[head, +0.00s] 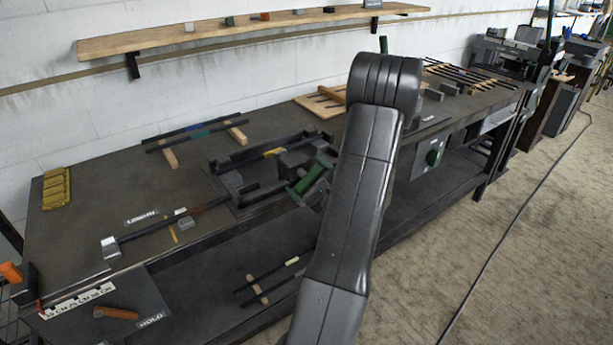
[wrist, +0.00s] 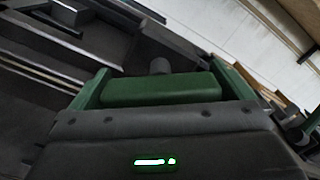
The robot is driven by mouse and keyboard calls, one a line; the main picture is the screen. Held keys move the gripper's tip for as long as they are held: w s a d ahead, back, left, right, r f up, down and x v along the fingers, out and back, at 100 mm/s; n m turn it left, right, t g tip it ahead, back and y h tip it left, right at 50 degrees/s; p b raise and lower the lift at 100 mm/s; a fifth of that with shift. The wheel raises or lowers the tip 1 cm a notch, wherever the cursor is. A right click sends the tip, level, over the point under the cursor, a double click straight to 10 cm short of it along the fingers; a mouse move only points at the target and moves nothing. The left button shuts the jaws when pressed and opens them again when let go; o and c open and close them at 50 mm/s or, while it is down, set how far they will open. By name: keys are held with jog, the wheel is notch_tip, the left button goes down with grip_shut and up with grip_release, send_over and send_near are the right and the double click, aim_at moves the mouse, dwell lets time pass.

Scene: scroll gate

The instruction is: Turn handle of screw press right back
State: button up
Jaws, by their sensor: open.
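My gripper shows in the wrist view (wrist: 160,70) with two green fingers standing apart. A green bar lies between them. A small dark round piece (wrist: 160,66) shows just beyond the bar; I cannot tell whether it is the press handle or whether it touches a finger. In the head view, my arm hides much of the gripper; its green part (head: 309,178) shows at the front edge of the bench beside a dark fixture (head: 228,180). I cannot single out the screw press handle or tell how far it is turned.
The dark bench (head: 90,205) carries a long bar with grey blocks (head: 150,231), a yellow block tray (head: 56,188) and bars on wooden strips (head: 170,158). Machines (head: 505,55) stand far right. The floor at right is open, crossed by a cable.

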jog(key=c, duration=0.7)
jog(key=shift+f+n+b, duration=0.2)
jog(key=shift+n+b, duration=0.2)
jog(key=shift+b, duration=0.65)
jog(key=n+b, duration=0.1)
jog(key=b, duration=0.3)
jog(key=shift+f+n, duration=0.2)
jog(key=shift+n, duration=0.1)
jog(key=n+b, duration=0.4)
jog(key=b, duration=0.6)
jog(key=shift+n, duration=0.3)
jog(key=n+b, duration=0.1)
jog(key=b, duration=0.2)
jog(key=n+b, duration=0.2)
jog(key=b, duration=0.1)
jog(key=shift+r, duration=0.25)
